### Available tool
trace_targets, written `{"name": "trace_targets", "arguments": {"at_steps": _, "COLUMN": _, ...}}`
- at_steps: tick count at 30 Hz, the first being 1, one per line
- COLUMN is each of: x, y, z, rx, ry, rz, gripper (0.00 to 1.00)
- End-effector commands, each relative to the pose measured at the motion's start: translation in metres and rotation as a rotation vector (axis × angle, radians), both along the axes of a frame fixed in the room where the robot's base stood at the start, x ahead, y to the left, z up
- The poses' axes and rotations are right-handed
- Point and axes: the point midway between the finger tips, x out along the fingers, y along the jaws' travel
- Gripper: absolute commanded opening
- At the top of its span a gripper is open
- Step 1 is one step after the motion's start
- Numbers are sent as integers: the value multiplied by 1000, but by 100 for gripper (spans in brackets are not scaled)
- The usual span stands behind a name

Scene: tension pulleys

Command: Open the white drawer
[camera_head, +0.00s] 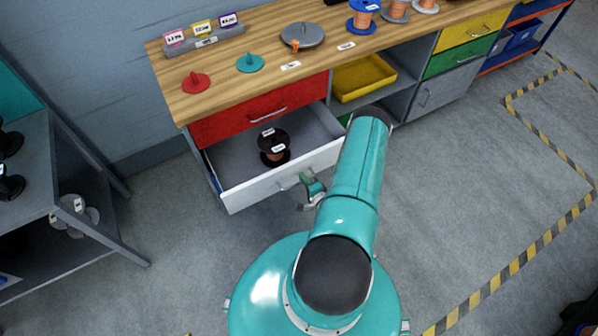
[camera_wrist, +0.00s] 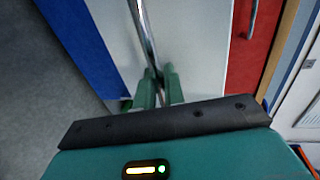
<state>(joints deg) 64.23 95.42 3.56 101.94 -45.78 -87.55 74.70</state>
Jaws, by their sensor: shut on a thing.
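The white drawer (camera_head: 235,196) is the lower drawer at the left end of the workbench, below the red drawer (camera_head: 262,110). It stands pulled out, and its inside shows. My gripper (camera_head: 310,186) is at the white drawer's front, partly hidden by my arm. In the wrist view, the green fingers (camera_wrist: 157,88) are shut on the drawer's metal handle (camera_wrist: 146,40). The white drawer front (camera_wrist: 195,45) fills the middle of that view.
The wooden worktop (camera_head: 225,80) holds a red disc (camera_head: 195,84), a teal disc (camera_head: 250,64) and several spools. A yellow tray (camera_head: 363,77) sits in an open shelf right of the drawers. A grey rack (camera_head: 60,165) stands at left. Floor (camera_head: 165,230) is clear before the drawer.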

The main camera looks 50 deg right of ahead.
Motion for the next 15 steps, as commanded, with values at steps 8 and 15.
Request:
{"name": "trace_targets", "arguments": {"at_steps": 8, "x": -32, "y": 8, "z": 0, "rx": -1, "ry": 0, "rz": -2, "gripper": 0}}
{"name": "trace_targets", "arguments": {"at_steps": 15, "x": -39, "y": 10, "z": 0, "rx": -1, "ry": 0, "rz": -2, "gripper": 0}}
